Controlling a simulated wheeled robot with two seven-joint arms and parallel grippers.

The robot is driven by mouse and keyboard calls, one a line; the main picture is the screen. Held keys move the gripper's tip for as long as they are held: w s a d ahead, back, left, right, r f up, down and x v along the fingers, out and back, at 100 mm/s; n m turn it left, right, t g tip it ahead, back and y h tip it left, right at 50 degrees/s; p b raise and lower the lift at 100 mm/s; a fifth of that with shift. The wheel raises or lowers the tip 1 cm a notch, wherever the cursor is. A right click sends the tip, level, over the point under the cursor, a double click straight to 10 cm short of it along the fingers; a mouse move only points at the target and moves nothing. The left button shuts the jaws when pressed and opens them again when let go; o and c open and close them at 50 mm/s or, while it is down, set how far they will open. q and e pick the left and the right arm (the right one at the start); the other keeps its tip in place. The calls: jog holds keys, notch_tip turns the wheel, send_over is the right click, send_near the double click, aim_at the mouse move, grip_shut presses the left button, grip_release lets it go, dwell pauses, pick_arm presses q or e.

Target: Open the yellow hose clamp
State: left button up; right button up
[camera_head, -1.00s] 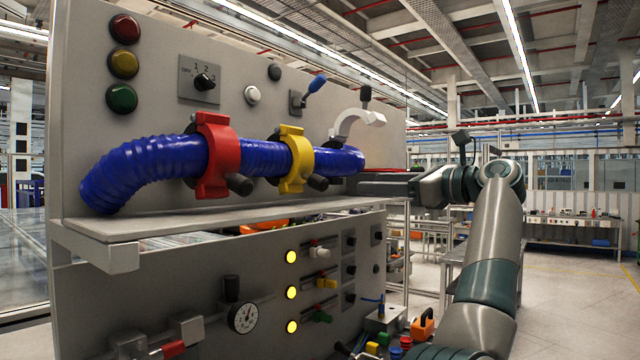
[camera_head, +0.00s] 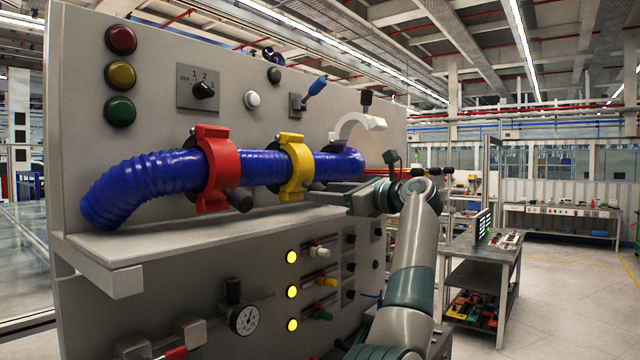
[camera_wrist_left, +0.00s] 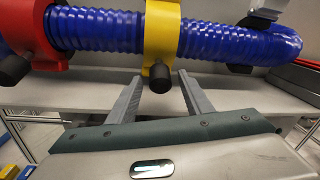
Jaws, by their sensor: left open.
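The yellow hose clamp (camera_head: 292,166) sits closed around the blue corrugated hose (camera_head: 262,167) on the grey panel. It also shows at the top centre of the left wrist view (camera_wrist_left: 163,28). Its black knob (camera_wrist_left: 160,78) points toward the wrist camera. My left gripper (camera_head: 318,189) is at the clamp's lower right in the head view. In the left wrist view its two fingers (camera_wrist_left: 160,84) are spread and empty, one to each side of the knob in the picture. I cannot tell whether they touch it. My right gripper is in neither view.
A red clamp (camera_head: 216,170) sits around the hose to the left. A white clamp (camera_head: 360,128) stands open to the right. A grey shelf (camera_head: 180,238) runs below the hose. Lamps, a dial and a gauge (camera_head: 245,320) are on the panel. Free floor and a workbench (camera_head: 480,250) lie right.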

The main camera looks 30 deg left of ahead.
aim_at(308, 171)
pick_arm(q)
jog(key=shift+w+a+p, duration=0.15)
jog(key=shift+a+p, duration=0.15)
jog(key=shift+a, duration=0.45)
jog(key=shift+w+a+p, duration=0.1)
jog(key=shift+a+p, duration=0.15)
jog(key=shift+a, duration=0.45)
grip_shut()
jog(key=shift+d+b, duration=0.1)
jog(key=shift+b, duration=0.2)
jog(key=shift+d+r, duration=0.1)
jog(key=shift+r, duration=0.2)
